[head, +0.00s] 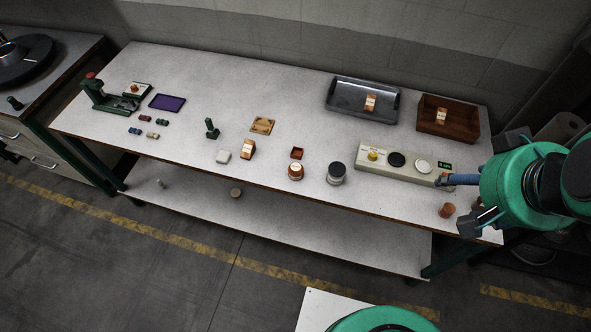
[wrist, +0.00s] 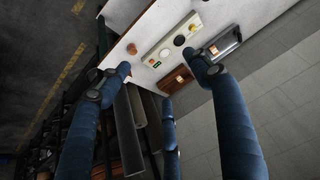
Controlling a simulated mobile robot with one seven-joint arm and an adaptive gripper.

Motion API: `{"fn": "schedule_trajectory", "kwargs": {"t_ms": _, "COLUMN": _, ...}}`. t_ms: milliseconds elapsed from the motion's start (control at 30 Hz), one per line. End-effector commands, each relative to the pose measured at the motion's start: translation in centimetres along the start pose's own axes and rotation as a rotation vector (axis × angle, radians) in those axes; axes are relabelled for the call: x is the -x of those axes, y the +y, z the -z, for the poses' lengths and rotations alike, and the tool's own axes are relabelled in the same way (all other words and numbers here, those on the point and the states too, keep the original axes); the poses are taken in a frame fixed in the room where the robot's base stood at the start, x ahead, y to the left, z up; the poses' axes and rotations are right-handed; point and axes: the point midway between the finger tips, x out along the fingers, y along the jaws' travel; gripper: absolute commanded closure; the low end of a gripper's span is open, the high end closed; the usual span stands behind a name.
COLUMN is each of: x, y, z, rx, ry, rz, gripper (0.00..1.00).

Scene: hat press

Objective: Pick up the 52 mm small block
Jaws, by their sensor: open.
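Several small wooden blocks with pale labels show, and I cannot read which is the 52 mm one. One block (head: 248,149) stands on the table's middle beside a white piece. One block (head: 370,102) lies in the grey metal tray (head: 337,99). Another block (head: 441,116) lies in the brown wooden tray (head: 462,132). A short brown round piece (head: 447,210) stands near the table's right front corner; it also shows in the wrist view (wrist: 132,48). My gripper (wrist: 160,85) has its fingers spread, empty, above the table's right end, apart from every block.
A cream control panel (head: 399,163) with round parts lies along the table's right side, close to my gripper. A green press (head: 110,97), a purple mat (head: 167,103) and small coloured pieces occupy the left end.

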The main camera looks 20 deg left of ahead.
Motion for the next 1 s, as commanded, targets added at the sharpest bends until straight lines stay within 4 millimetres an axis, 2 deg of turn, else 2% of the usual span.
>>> {"fn": "schedule_trajectory", "kwargs": {"t_ms": 367, "x": -0.1, "y": -0.2, "z": 0.3, "rx": 0.003, "ry": -0.004, "rz": 0.003, "gripper": 0.35}}
{"fn": "schedule_trajectory", "kwargs": {"t_ms": 567, "x": -1.1, "y": -1.2, "z": 1.7, "rx": 0.018, "ry": -0.03, "rz": 0.017, "gripper": 0.35}}
{"fn": "schedule_trajectory", "kwargs": {"t_ms": 767, "x": -3.4, "y": -3.5, "z": 4.6, "rx": 0.047, "ry": -0.08, "rz": 0.041, "gripper": 0.35}}
{"fn": "schedule_trajectory", "kwargs": {"t_ms": 1000, "x": -7.4, "y": -7.6, "z": 8.0, "rx": 0.093, "ry": -0.151, "rz": 0.07, "gripper": 0.35}}
